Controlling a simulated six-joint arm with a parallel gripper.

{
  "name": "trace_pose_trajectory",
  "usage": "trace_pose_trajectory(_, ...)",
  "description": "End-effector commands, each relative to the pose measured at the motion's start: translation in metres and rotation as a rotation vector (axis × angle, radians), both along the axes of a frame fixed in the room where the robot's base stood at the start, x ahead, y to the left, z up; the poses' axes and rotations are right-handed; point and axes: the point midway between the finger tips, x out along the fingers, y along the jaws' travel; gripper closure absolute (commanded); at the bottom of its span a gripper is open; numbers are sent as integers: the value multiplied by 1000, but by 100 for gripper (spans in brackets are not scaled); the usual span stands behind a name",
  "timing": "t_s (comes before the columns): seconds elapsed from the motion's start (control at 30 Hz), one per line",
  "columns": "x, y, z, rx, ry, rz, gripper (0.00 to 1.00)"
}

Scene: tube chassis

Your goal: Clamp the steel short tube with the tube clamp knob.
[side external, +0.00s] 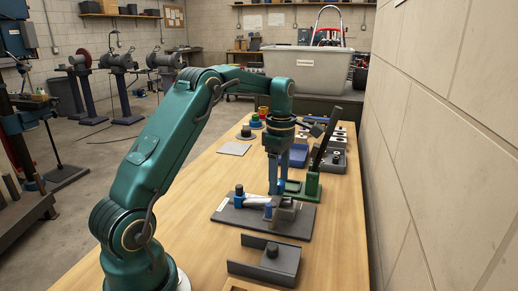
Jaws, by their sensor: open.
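A dark flat base plate (300,229) lies on the wooden bench with a fixture on it. A pale, silvery short tube (253,202) appears to lie across the fixture. A dark upright knob (239,190) stands at its left end, and a small blue part (267,209) sits near its right end. I cannot tell for sure which is the tube clamp knob. A grey block (286,211) stands at the right. My gripper (276,192) points down just above the right part of the fixture, open. Its fingers partly hide the parts behind; contact is unclear.
A grey channel-shaped holder (262,273) with a black knob stands in front. Behind the plate are a green fixture with a tilted black lever (322,140) and a blue bin (298,155). A wall runs along the right. The bench left of the plate is mostly clear.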

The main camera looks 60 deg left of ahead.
Motion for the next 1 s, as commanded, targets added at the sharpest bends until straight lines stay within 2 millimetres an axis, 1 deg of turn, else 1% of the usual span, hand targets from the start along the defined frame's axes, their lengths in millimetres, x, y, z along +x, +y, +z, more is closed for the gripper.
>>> trace_pose_trajectory(0.27, 0, 0, -2, 0, 0, 0, 33)
trace_pose_trajectory(0.3, 0, 0, -2, 0, 0, 0, 49)
trace_pose_trajectory(0.37, 0, 0, -2, 0, 0, 0, 72)
trace_pose_trajectory(0.4, 0, 0, -2, 0, 0, 0, 87)
trace_pose_trajectory(0.43, 0, 0, -2, 0, 0, 0, 98)
trace_pose_trajectory(0.47, 0, 0, -2, 0, 0, 0, 100)
trace_pose_trajectory(0.77, 0, 0, -1, -1, 1, -27, 100)
trace_pose_trajectory(1.0, 0, 0, -1, -1, 1, -147, 100)
